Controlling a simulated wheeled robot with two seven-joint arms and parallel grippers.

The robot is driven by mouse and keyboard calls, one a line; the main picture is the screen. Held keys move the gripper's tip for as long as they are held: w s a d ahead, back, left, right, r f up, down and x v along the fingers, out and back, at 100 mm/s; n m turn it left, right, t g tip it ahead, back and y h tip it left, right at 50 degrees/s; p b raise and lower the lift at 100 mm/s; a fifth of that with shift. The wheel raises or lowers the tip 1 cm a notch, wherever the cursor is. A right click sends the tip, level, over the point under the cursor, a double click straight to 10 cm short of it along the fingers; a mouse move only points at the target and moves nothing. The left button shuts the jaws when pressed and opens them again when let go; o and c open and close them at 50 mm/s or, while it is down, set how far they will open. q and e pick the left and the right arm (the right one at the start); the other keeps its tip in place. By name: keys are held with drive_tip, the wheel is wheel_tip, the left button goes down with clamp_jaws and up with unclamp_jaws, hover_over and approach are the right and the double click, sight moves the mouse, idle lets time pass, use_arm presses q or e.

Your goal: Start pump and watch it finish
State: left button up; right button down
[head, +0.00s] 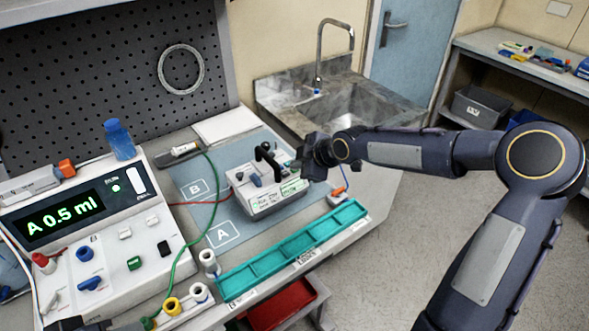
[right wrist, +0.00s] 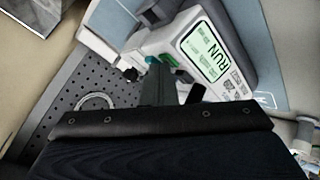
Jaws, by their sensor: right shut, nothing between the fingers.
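A small grey-white pump (head: 262,202) sits on the blue-grey mat, with a black handle and a blue knob on top. Its green-lit screen (right wrist: 205,52) reads "RUN" in the right wrist view. My right gripper (head: 304,171) is shut and empty at the pump's right rear side. In the right wrist view its fingers (right wrist: 157,75) are close beside a green part of the pump; I cannot tell whether they touch it. A large white console (head: 95,235) at the left shows "A 0.5 ml" in green.
The mat (head: 198,215) has squares marked A and B. A teal compartment tray (head: 290,250) lies along the front edge, above a red bin (head: 283,305). A green cable crosses beside the console. A sink (head: 345,95) stands behind.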

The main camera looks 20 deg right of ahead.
sight(298, 173)
idle(0.3)
drive_tip(key=shift+r+p, duration=0.75)
drive_tip(key=shift+r, duration=0.1)
wheel_tip(298, 173, up, 5)
drive_tip(key=p, duration=0.4)
idle(0.5)
